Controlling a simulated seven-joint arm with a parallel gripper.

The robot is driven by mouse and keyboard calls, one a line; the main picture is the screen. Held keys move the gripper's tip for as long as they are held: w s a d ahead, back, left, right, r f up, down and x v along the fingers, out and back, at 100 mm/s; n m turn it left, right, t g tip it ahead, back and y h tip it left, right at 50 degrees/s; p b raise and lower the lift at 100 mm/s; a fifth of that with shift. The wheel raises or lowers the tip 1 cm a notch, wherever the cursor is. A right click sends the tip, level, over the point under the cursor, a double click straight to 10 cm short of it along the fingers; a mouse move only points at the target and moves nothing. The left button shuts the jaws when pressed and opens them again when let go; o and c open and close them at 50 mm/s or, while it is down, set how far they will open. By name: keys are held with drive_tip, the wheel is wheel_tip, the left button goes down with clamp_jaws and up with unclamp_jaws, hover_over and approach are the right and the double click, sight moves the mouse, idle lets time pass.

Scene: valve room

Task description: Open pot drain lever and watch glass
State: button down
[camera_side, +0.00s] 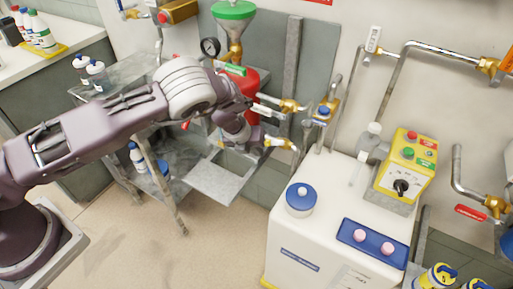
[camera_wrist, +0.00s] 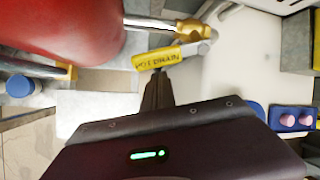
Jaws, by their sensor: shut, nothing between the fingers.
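The pot drain lever (camera_wrist: 158,58) is a yellow labelled handle, in the wrist view beside a brass valve (camera_wrist: 190,30) on a pipe from the red pot (camera_wrist: 60,25). The red pot also shows in the side view (camera_side: 245,80), partly behind my arm. My gripper (camera_wrist: 157,80) is shut and empty, its dark fingertips just below the lever's label in the wrist view; I cannot tell whether they touch it. In the side view my wrist hides much of this spot. A clear vessel with a pale cap (camera_side: 372,135) stands by the wall; I cannot tell if it is the glass.
A white cabinet (camera_side: 315,245) with a blue-lidded jar (camera_side: 300,198) and a blue pad with pink knobs (camera_side: 372,243) stands at the right. A yellow control box (camera_side: 407,165) is behind it. A grey metal shelf (camera_side: 215,180) lies below my gripper. Pipes line the wall.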

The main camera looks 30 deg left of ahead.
drive_tip(key=shift+w+a+r, duration=0.15)
drive_tip(key=shift+w+r, duration=0.05)
drive_tip(key=shift+w, duration=0.05)
drive_tip(key=w+r+m, duration=0.1)
drive_tip(key=a+r+m+y, duration=0.1)
drive_tip(key=shift+w+a+m, duration=0.1)
drive_tip(key=shift+w+m, duration=0.3)
drive_tip(key=shift+f, duration=0.1)
drive_tip(key=s+r, duration=0.6)
drive_tip(key=s, duration=0.1)
drive_tip(key=shift+s, duration=0.2)
